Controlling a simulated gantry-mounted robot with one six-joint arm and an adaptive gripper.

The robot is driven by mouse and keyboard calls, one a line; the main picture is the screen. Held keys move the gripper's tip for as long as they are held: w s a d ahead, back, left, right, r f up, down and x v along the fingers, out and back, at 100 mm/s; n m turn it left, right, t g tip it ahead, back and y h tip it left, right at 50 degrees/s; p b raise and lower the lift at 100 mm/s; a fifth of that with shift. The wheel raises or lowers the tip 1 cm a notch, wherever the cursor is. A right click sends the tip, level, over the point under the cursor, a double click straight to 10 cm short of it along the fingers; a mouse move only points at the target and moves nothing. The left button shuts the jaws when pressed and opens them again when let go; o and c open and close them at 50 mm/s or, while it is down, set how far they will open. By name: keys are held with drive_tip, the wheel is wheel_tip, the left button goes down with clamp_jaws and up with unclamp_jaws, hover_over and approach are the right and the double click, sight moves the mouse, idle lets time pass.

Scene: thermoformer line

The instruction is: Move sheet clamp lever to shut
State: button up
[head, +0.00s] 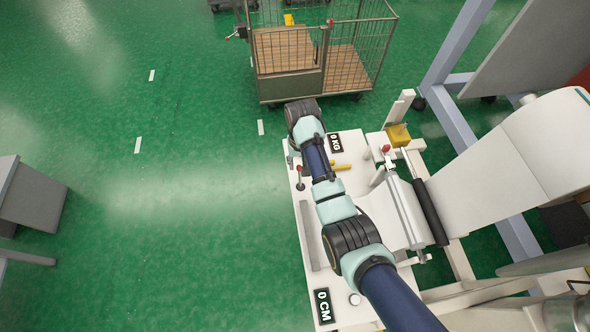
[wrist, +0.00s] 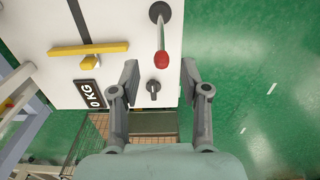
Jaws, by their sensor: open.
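In the wrist view, my gripper (wrist: 159,82) is open, its two grey fingers apart over the white panel (wrist: 115,20). A lever with a grey stem and red knob (wrist: 161,61) rises from a dark round base; its knob is just beyond the fingertips, roughly between them. A small dark toggle (wrist: 153,89) stands between the fingers, with no visible contact. In the head view, the red-knobbed lever (head: 299,171) stands on the panel's left side, and my gripper is mostly hidden by my arm. Another red knob (head: 385,149) is by the roller. No label shows which is the sheet clamp lever.
A yellow T-shaped handle (wrist: 88,49) sits on a dark slot, left of the lever. A "0 KG" display (wrist: 90,94) is below it. A wire cart (head: 320,55) stands beyond the panel. Green floor (head: 200,200) is open to the left.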

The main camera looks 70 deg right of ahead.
sight(300, 176)
wheel_tip(300, 176, down, 5)
drive_tip(key=shift+f+b, duration=0.15)
drive_tip(key=shift+b, duration=0.4)
drive_tip(key=shift+a, duration=0.1)
clamp_jaws()
